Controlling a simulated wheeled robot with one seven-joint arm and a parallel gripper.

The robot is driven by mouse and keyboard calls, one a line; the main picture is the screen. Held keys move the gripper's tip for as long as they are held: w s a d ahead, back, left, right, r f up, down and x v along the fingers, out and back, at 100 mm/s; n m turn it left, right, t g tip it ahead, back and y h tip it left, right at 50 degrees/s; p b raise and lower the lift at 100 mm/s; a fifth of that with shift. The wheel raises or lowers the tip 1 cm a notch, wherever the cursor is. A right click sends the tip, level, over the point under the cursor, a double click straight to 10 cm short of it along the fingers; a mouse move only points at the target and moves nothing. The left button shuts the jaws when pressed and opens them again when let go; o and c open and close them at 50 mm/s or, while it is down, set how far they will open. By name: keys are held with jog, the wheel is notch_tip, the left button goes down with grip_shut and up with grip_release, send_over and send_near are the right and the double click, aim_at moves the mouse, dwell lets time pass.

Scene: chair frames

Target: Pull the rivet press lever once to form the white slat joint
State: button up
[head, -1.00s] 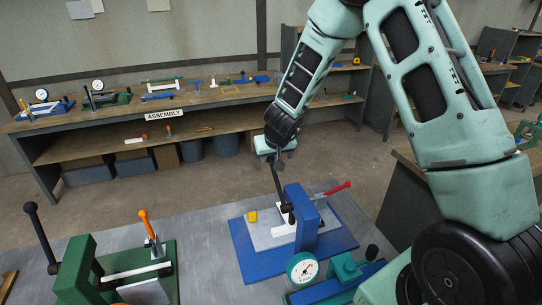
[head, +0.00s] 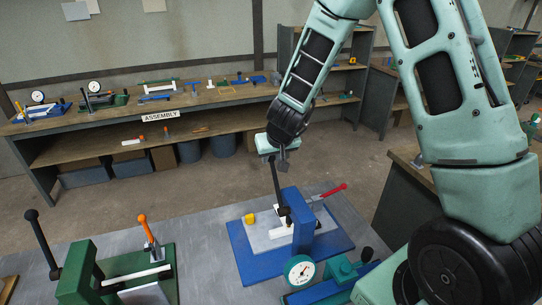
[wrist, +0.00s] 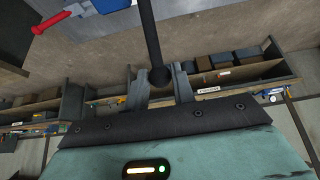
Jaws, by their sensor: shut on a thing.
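The blue rivet press (head: 303,218) stands on a blue base plate (head: 244,262) on the grey table. Its black lever (head: 277,185) rises from the press, leaning slightly left at the top. My gripper (head: 279,160) is at the lever's top end. In the wrist view the lever (wrist: 150,35) ends in a round black knob (wrist: 160,77) between the two fingers of my gripper (wrist: 161,84), which is shut on it. A white slat (head: 281,230) lies on the pale plate below the press. The joint itself is hidden behind the press frame.
A green fixture (head: 82,270) with a black lever and an orange-handled clamp is at left. A workbench (head: 110,130) stands behind.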

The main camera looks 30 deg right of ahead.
jog(key=shift+r, duration=0.15)
jog(key=shift+s+a+r, duration=0.15)
jog(key=shift+s+r, duration=0.15)
jog(key=shift+s, duration=0.3)
jog(key=shift+s+a+r, duration=0.1)
jog(key=shift+s+r, duration=0.25)
jog(key=shift+s, duration=0.3)
jog(key=shift+s+a+r, duration=0.15)
jog(key=shift+s+r, duration=0.15)
jog(key=shift+s, duration=0.3)
jog(key=o, duration=0.9)
jog(key=shift+r, duration=0.1)
jog(key=shift+p+v, duration=4.6)
jog(key=shift+v, duration=4)
